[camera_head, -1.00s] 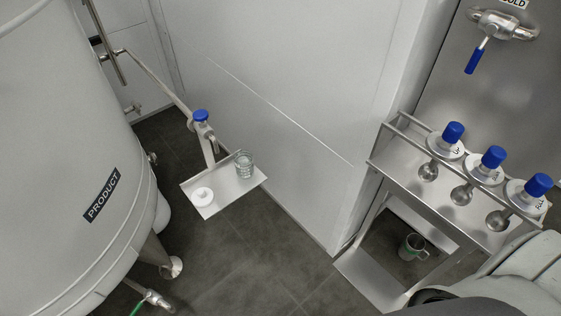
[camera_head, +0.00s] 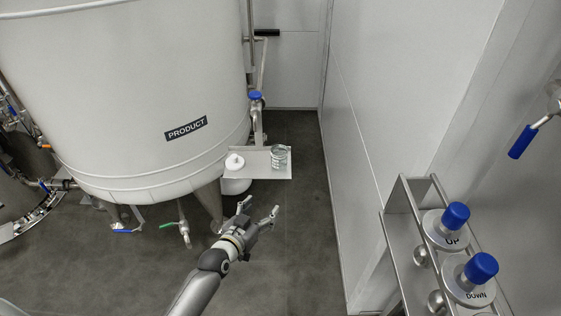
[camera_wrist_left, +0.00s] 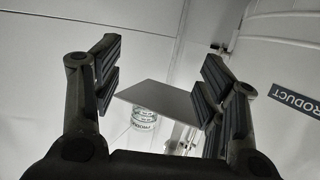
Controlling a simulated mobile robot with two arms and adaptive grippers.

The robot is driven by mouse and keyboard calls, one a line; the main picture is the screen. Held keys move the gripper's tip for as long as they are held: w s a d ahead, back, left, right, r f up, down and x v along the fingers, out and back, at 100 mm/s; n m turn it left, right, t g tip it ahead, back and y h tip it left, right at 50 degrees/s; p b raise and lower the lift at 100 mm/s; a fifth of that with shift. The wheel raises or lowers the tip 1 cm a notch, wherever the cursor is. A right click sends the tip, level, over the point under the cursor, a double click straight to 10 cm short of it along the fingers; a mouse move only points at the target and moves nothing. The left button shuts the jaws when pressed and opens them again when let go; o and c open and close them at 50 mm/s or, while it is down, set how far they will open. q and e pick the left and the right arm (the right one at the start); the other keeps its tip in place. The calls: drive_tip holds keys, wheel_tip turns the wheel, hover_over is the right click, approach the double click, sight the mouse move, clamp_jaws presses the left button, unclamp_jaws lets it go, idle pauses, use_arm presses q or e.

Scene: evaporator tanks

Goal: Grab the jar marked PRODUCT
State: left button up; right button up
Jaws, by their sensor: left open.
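The clear glass jar (camera_head: 279,157) stands upright at the right end of the small metal shelf (camera_head: 262,171) beside the big tank. In the left wrist view the jar (camera_wrist_left: 143,118) shows at the edge of the shelf plate (camera_wrist_left: 160,97), with print on it too small to read surely. My left gripper (camera_head: 260,208) is open and empty, in front of the shelf and apart from the jar. In the left wrist view its fingers (camera_wrist_left: 160,85) are spread wide, with the jar seen between them. My right gripper is not in view.
The white tank (camera_head: 130,70) carries a PRODUCT label (camera_head: 186,128). A white lid (camera_head: 235,162) lies on the shelf left of the jar. A blue-capped valve (camera_head: 256,96) is behind the shelf. A wall (camera_head: 385,130) is to the right. A metal rack with blue knobs (camera_head: 455,215) stands at right.

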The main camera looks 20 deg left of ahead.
sight(275, 155)
use_arm(q)
wheel_tip(275, 155, up, 13)
drive_tip(key=w+t, duration=0.3)
drive_tip(key=shift+h, duration=0.4)
drive_tip(key=w, duration=0.2)
drive_tip(key=w+d, duration=0.1)
drive_tip(key=w, duration=0.1)
drive_tip(key=shift+w+r, duration=0.1)
drive_tip(key=shift+w, duration=0.2)
drive_tip(key=shift+w+d+f+b, duration=0.1)
drive_tip(key=shift+w+d+b, duration=0.1)
drive_tip(key=shift+w, duration=0.95)
drive_tip(key=shift+w+d+f+b, duration=0.1)
drive_tip(key=shift+w+d, duration=0.05)
drive_tip(key=shift+w, duration=0.95)
drive_tip(key=shift+w+d, duration=0.1)
drive_tip(key=shift+w, duration=0.45)
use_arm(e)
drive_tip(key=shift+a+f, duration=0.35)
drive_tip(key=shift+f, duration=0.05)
use_arm(q)
drive_tip(key=c, duration=1)
drive_tip(key=shift+c, duration=1.2)
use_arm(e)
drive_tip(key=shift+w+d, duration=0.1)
